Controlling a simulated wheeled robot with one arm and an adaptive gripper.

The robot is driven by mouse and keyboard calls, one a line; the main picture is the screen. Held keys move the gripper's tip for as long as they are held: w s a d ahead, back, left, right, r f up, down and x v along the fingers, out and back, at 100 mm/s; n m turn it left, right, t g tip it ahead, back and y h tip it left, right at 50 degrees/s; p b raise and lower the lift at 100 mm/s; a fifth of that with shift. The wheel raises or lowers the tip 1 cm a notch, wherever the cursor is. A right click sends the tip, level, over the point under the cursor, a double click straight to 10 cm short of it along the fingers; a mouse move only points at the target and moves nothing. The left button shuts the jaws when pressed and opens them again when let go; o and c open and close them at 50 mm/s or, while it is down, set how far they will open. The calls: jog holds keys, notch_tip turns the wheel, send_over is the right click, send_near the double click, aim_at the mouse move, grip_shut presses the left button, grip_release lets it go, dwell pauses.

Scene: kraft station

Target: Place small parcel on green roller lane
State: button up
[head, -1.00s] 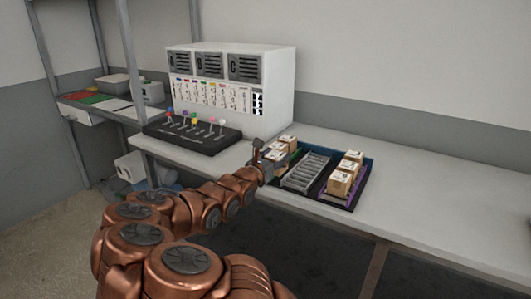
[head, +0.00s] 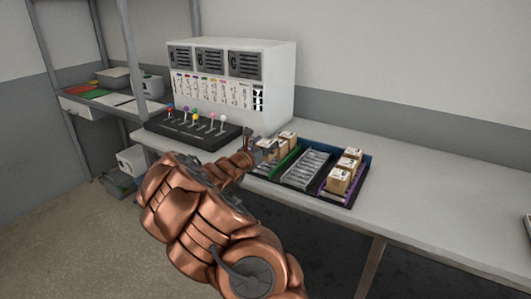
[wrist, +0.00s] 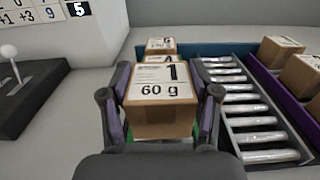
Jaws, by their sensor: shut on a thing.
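The small parcel is a brown box (wrist: 162,112) with a white label reading "1" and "60 g". In the wrist view my gripper (wrist: 160,100) has one finger on each side of it and is shut on it. Green of the green roller lane (wrist: 201,136) shows beside and below the parcel. In the head view my gripper (head: 260,150) holds the parcel (head: 267,143) at the lane's left side, and the front of the green lane (head: 272,166) looks bare. The parcel seems slightly raised; its underside is hidden. More parcels (wrist: 161,46) stand behind it.
A grey roller lane (wrist: 249,110) is empty to the right. A purple lane (wrist: 272,83) beyond it carries several parcels (head: 340,180). A black lever panel (head: 190,132) and white cabinet (head: 270,85) stand to the left and behind. The table is clear to the right.

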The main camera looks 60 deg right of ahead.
jog(key=shift+f+p, duration=0.3)
jog(key=shift+f, duration=1.5)
jog(key=shift+f, duration=0.15)
jog(key=o, duration=1.2)
jog(key=shift+c, duration=0.2)
jog(key=shift+r, duration=0.2)
jog(key=a+b, duration=0.2)
jog(key=a, duration=1)
jog(key=shift+s, duration=0.3)
